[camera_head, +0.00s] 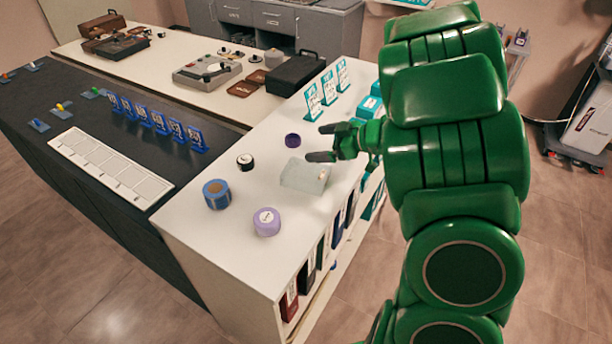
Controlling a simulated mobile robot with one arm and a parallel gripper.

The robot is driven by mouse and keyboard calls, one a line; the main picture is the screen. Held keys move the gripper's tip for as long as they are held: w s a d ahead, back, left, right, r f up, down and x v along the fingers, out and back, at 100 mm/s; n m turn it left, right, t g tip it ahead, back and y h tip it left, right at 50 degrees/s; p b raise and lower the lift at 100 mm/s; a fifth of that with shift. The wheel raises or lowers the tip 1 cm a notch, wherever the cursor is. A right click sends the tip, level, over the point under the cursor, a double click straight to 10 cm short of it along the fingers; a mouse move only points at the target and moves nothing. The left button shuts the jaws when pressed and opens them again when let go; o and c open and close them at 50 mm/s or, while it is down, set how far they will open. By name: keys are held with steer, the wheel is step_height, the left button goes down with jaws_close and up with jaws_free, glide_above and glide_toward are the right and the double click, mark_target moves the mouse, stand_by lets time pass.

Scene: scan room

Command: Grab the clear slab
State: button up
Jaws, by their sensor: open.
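The clear slab (304,177) is a translucent, pale block lying flat on the white counter top. My gripper (320,143) is green with dark fingertips. It is open and empty, with its fingers apart and pointing left. In the picture it sits just above the slab's upper right side. The lower fingertip appears close to the slab's far edge, and I cannot tell whether it touches. The slab itself is almost fully visible.
On the white counter (230,248) stand a blue tape roll (217,194), a lilac roll (267,222), a small black roll (245,162) and a dark purple roll (292,140). Teal-white cards (313,101) stand behind. A black case (295,74) lies at the far end.

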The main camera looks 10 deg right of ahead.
mark_target(314, 173)
steer(key=shift+m+y, duration=0.4)
steer(key=s+f, duration=0.1)
steer(key=s, duration=0.1)
steer(key=s+d+f, duration=0.1)
steer(key=s, duration=0.1)
steer(key=s+f, duration=0.1)
steer(key=s, duration=0.1)
steer(key=shift+s+d, duration=0.4)
steer(key=shift+s+f, duration=0.25)
steer(key=shift+s, duration=0.25)
steer(key=shift+f+x, duration=0.2)
steer(key=shift+x, duration=3.65)
steer(key=shift+s, duration=0.1)
steer(key=c, duration=1.1)
steer(key=shift+r, duration=0.1)
steer(key=shift+r, duration=5)
